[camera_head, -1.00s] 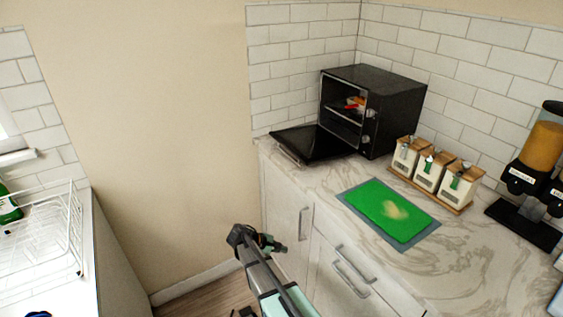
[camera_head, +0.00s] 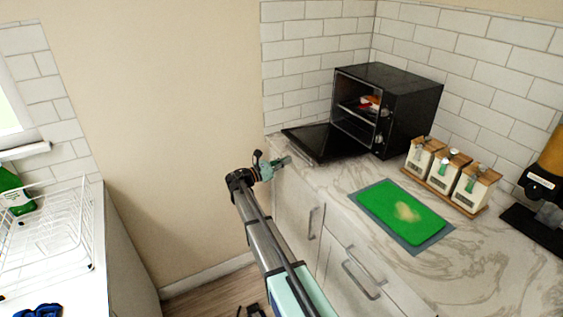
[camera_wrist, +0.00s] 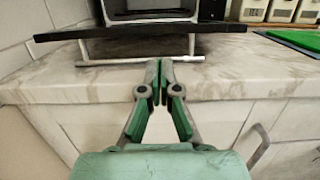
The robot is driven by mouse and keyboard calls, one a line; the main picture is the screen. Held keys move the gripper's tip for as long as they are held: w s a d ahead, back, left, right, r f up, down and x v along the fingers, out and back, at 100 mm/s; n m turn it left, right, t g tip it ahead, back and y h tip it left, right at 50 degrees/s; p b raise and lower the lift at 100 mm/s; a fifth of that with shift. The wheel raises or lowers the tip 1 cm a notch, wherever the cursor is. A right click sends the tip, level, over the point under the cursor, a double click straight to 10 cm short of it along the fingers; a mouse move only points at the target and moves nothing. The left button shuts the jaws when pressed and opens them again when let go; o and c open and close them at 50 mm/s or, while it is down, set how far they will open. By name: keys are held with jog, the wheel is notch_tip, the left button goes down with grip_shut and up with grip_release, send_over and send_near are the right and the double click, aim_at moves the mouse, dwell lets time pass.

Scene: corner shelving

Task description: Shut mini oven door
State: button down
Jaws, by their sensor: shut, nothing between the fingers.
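The black mini oven (camera_head: 388,108) stands on the marble counter in the corner, its front facing left. Its door (camera_head: 325,143) is folded down open, lying low above the counter. In the wrist view the open door (camera_wrist: 130,31) is a dark slab seen edge-on, with a light handle bar (camera_wrist: 140,60) below its front edge. A red item (camera_head: 370,101) sits inside the oven. My gripper (camera_head: 285,161) is at the counter's front edge, just left of the door. In the wrist view my gripper (camera_wrist: 159,64) is shut and empty, its fingertips at the bar; contact is unclear.
A green board (camera_head: 402,211) on a grey mat lies on the counter. Several containers on a wooden stand (camera_head: 447,187) and a dispenser (camera_head: 543,180) are further right. A white dish rack (camera_head: 45,235) stands at left.

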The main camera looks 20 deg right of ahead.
aim_at(298, 160)
jog(key=shift+w+d+r+p, duration=0.15)
jog(key=shift+d+p, duration=0.1)
jog(key=shift+d, duration=0.75)
jog(key=shift+w+d+r+p, duration=0.1)
jog(key=shift+d+p, duration=0.1)
jog(key=shift+d, duration=0.85)
jog(key=shift+w+d+r+p, duration=0.15)
jog(key=shift+d+p, duration=0.1)
jog(key=shift+d, duration=0.75)
